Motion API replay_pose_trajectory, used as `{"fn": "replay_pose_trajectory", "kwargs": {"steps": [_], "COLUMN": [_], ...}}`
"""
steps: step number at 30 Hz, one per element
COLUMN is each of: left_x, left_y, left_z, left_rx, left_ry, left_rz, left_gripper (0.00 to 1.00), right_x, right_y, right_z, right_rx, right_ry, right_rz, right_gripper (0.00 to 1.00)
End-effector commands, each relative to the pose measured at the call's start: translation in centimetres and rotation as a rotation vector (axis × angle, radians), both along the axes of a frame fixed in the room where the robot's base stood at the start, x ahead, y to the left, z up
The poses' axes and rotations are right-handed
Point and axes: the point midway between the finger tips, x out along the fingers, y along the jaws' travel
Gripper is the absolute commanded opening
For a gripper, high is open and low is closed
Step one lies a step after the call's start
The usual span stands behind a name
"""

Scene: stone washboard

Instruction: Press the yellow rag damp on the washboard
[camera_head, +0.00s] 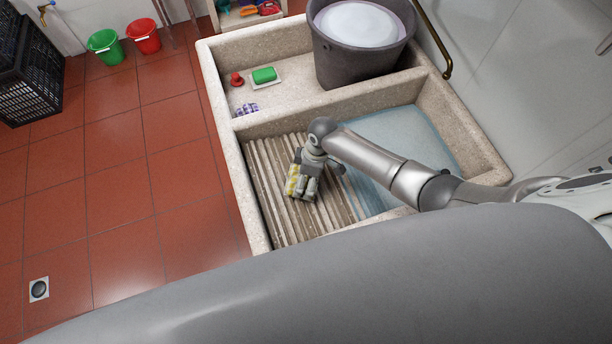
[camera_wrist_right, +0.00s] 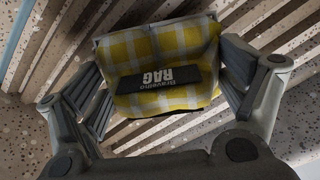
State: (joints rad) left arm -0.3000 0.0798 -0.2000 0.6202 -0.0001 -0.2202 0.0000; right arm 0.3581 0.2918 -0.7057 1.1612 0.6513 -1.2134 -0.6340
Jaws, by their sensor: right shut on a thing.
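The yellow and white checked rag (camera_head: 292,182) is at the ribbed stone washboard (camera_head: 270,205) in the head view. In the right wrist view the rag (camera_wrist_right: 195,45) has a dark label reading "RAG" and lies between the two fingers of my right gripper (camera_wrist_right: 160,85). The ribs of the washboard (camera_wrist_right: 135,135) show behind and below it. My right gripper (camera_head: 303,190) is shut on the rag, low over the ribs. I cannot tell whether the rag touches the ribs. My left gripper is not in view.
Pale blue water (camera_head: 405,135) fills the basin right of the washboard. A grey bucket (camera_head: 345,65) stands in the back compartment, near a green soap block (camera_head: 264,75), a small red object (camera_head: 236,79) and a purple patterned item (camera_head: 246,110). Stone rims (camera_head: 232,175) surround the washboard.

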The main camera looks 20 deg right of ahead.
Motion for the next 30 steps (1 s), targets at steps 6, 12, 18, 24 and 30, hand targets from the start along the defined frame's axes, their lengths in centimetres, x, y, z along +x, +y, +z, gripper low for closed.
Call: {"fn": "replay_pose_trajectory", "kwargs": {"steps": [6, 12, 18, 24, 30], "left_x": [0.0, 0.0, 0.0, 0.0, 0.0], "left_y": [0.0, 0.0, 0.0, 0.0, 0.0], "left_z": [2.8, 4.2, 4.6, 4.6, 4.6], "left_rx": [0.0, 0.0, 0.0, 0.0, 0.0], "left_ry": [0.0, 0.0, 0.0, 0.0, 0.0], "left_rz": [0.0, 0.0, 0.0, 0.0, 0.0], "left_gripper": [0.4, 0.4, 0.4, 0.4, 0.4], "right_x": [0.1, 0.2, 0.2, 0.2, 0.2], "right_y": [0.0, 0.0, -0.1, 0.0, 0.0], "right_z": [3.0, 4.7, 6.4, 6.7, 6.7], "right_rx": [0.0, 0.0, 0.0, 0.001, 0.001], "right_ry": [-0.002, -0.004, -0.004, -0.003, -0.003], "right_rz": [0.0, -0.001, -0.001, -0.001, -0.001], "right_gripper": [0.62, 0.62, 0.62, 0.62, 0.62]}}
